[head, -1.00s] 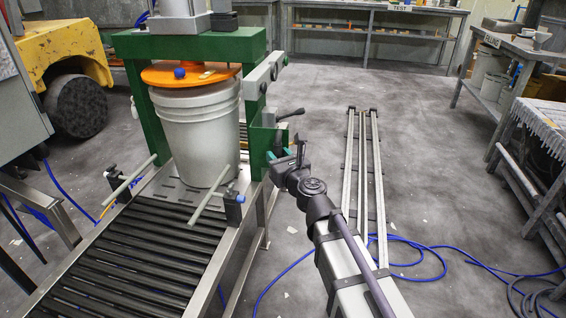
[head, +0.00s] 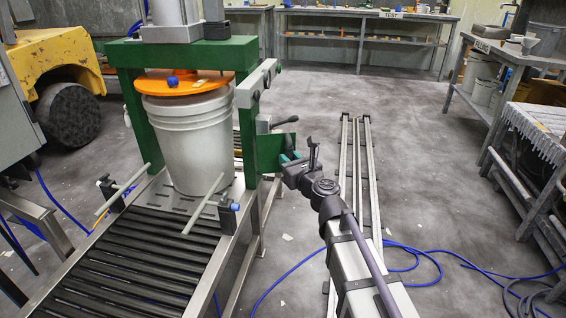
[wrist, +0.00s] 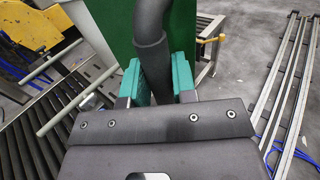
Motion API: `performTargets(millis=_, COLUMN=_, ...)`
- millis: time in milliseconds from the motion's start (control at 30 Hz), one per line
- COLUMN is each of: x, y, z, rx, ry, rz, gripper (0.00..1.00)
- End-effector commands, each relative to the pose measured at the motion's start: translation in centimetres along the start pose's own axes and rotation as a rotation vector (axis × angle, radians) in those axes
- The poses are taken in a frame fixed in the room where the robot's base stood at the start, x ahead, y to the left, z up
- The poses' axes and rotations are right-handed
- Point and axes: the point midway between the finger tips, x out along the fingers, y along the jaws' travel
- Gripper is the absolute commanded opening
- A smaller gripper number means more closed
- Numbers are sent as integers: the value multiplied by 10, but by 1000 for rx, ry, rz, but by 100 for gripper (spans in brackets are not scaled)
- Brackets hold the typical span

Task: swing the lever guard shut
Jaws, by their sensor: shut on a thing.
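The lever guard is a green plate (head: 280,145) at the right side of the green press frame (head: 246,135). It stands out to the right of the post, below and in front of a dark lever (head: 290,122). In the wrist view the green plate (wrist: 112,28) fills the area behind a thick dark grey bent handle (wrist: 152,55). My gripper (wrist: 156,74) is shut on this handle, with a teal pad on each side. In the head view my gripper (head: 289,158) is at the plate's lower edge, and the handle is mostly hidden there.
A grey pail (head: 190,140) with an orange lid (head: 178,84) stands under the press. A roller conveyor (head: 125,255) runs toward the front left. Floor rails (head: 346,175) and blue hoses (head: 425,250) lie to the right. Open floor lies behind the rails.

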Motion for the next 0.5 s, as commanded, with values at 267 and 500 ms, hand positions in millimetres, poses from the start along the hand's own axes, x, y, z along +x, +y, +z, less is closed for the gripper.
performTargets(millis=267, x=-1, y=-1, z=0, rx=-1, ry=0, rz=-1, gripper=5)
performTargets(millis=500, x=4, y=-23, z=0, rx=-1, ry=0, rz=-3, gripper=4)
